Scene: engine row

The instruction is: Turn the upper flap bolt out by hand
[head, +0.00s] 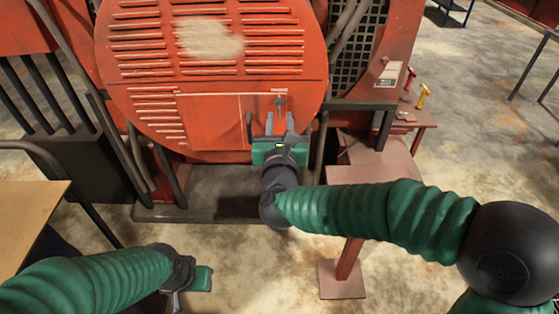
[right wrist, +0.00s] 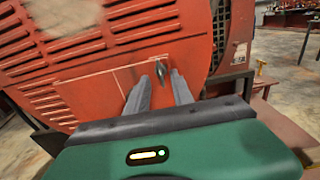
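The flap (head: 215,118) is a panel outlined on the lower part of the round red engine cover. The upper flap bolt (head: 279,101) is a small dark piece at the flap's upper right; it also shows in the right wrist view (right wrist: 162,66). My right gripper (head: 279,116) is open, its two grey fingers pointing at the cover just below the bolt. In the right wrist view the bolt shows just past the fingertips, and I see no contact. My left gripper (head: 190,287) is low at the left, away from the engine; its fingers are not clear.
A reddish stand (head: 375,165) is right of the cover. A red tool (head: 410,78) and a yellow tool (head: 423,95) are behind it. A wooden tabletop (head: 28,215) is at the left edge.

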